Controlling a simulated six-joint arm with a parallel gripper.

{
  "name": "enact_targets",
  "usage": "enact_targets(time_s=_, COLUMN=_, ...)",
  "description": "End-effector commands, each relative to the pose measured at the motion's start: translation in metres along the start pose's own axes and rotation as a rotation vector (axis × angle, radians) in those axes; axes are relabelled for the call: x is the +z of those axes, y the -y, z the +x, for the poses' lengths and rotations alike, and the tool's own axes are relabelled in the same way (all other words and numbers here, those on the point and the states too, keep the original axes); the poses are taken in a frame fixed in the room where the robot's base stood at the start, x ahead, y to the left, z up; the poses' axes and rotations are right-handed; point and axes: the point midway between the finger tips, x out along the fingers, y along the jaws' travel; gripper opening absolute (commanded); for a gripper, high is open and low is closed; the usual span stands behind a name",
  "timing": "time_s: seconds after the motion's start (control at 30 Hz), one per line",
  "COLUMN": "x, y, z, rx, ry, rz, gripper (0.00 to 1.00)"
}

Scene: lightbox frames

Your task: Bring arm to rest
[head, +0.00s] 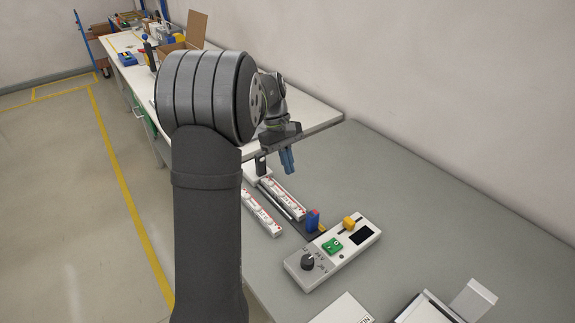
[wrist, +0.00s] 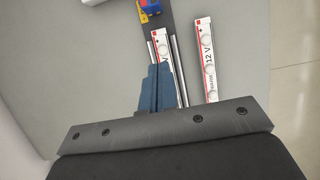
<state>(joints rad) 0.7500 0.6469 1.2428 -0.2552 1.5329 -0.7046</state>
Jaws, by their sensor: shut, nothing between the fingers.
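My gripper (head: 287,160) shows in the head view above the grey table, with its blue fingers pointing down. In the wrist view the blue fingers of my gripper (wrist: 158,72) are together with nothing between them. They appear over the near end of a rail and a white strip (wrist: 161,44) marked in red. My dark arm fills the middle of the head view and hides part of the bench behind it.
A control box (head: 331,252) with a black knob, green switch and yellow slider stands on the grey table (head: 420,210). White 12 V strips (head: 262,213) and a blue-red block (head: 312,220) lie nearby. A cluttered white bench (head: 315,115) stands behind.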

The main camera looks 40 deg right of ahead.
Motion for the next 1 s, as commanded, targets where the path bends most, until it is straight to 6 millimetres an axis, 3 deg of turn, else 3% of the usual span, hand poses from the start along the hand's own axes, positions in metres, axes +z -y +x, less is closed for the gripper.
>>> enact_targets(time_s=0.23, x=0.000, y=0.000, z=0.015, rx=-0.002, ry=0.002, rz=0.000, gripper=0.00)
enact_targets(time_s=0.7, x=0.001, y=0.000, z=0.097, rx=-0.002, ry=0.002, rz=0.001, gripper=0.00)
enact_targets(time_s=0.87, x=0.010, y=0.000, z=0.105, rx=-0.003, ry=0.003, rz=0.000, gripper=0.00)
enact_targets(time_s=1.0, x=0.005, y=0.000, z=0.103, rx=-0.002, ry=0.003, rz=-0.001, gripper=0.00)
